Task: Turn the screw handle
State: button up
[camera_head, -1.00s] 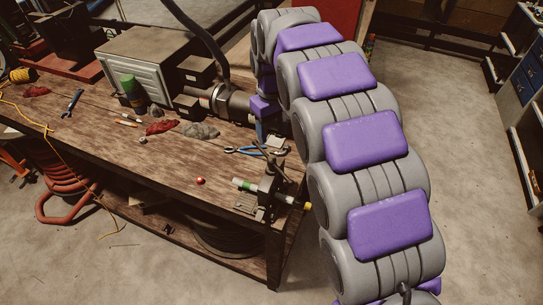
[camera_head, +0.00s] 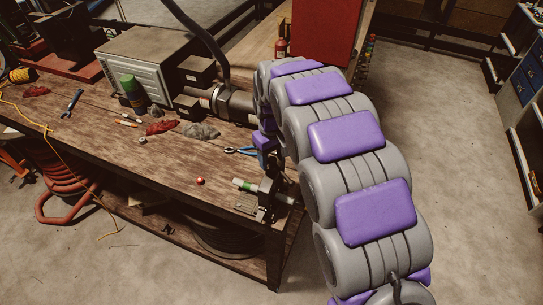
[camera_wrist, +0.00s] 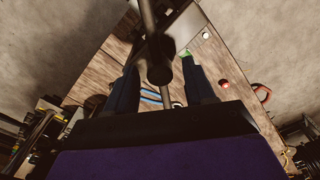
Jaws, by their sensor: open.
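The crimper (camera_head: 268,192) stands at the front right corner of the wooden bench, partly behind my arm in the head view. In the wrist view, the screw handle (camera_wrist: 158,73) shows as a dark bar with a rounded end, close to the camera. My gripper (camera_wrist: 159,63) is open, with one dark blue finger on each side of the handle's end. I cannot tell whether either finger touches it. In the head view my arm hides the gripper and the handle. A green-banded piece (camera_head: 244,185) sticks out of the crimper's left side.
Blue-handled pliers (camera_head: 241,151) lie behind the crimper. A small red ball (camera_head: 200,181) lies to its left. A grey machine (camera_head: 150,67), a green can (camera_head: 130,88) and rags stand or lie farther left. The floor right of my arm is clear.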

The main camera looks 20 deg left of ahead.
grip_shut()
dwell(0.3)
